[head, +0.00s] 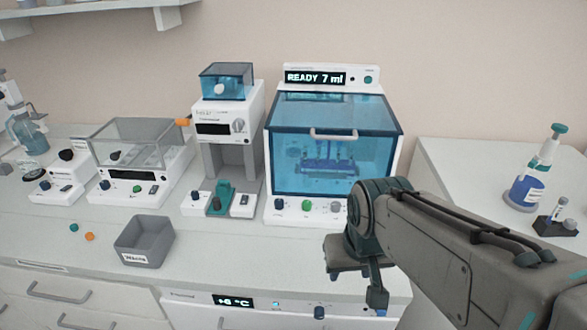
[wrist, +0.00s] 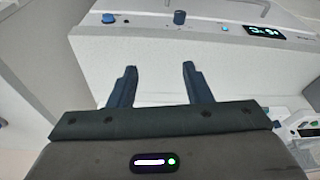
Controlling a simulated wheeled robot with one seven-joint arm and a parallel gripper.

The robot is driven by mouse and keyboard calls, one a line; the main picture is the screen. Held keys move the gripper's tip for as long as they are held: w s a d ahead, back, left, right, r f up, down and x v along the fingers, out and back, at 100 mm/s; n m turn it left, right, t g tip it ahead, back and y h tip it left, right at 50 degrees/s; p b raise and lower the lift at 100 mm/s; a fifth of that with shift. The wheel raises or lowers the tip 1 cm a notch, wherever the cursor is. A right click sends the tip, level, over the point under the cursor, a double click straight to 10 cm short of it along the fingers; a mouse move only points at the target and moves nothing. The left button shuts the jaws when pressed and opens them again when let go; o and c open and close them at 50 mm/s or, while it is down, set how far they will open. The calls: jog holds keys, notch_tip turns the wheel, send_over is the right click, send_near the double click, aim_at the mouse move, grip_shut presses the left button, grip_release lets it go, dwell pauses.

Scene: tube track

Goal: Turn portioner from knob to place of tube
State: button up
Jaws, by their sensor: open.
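A white tower device, which looks like the portioner (head: 214,112), stands on the bench left of centre in the head view. It has a blue clear hopper (head: 227,82) on top, a dark display and a grey round knob (head: 239,125) on its front. A green tube holder (head: 218,197) with a dark part in it sits at its foot; I cannot tell whether a tube is in it. My gripper (head: 358,278) is low at the right, well away from the knob. In the wrist view its two dark fingers (wrist: 157,85) are apart with nothing between them.
A blue-windowed cabinet (head: 333,140) reading "READY 7 ml" stands right of the tower, its window down. A grey waste bin (head: 144,242) stands at the bench front. Below is a cooled unit whose display (head: 232,301) also shows in the wrist view (wrist: 265,31).

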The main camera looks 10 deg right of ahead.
jog(key=w+a+r+p, duration=0.2)
jog(key=w+r+p, duration=0.1)
jog(key=w, duration=0.3)
jog(key=w+a+r+p, duration=0.3)
jog(key=w, duration=0.4)
jog(key=m+t+p, duration=0.1)
jog(key=p, duration=0.2)
send_near(279, 201)
jog(key=p+x, duration=0.3)
jog(key=x, duration=0.5)
jog(key=shift+w+f, duration=0.1)
jog(key=shift+f, duration=0.2)
jog(key=shift+c, duration=0.4)
grip_shut()
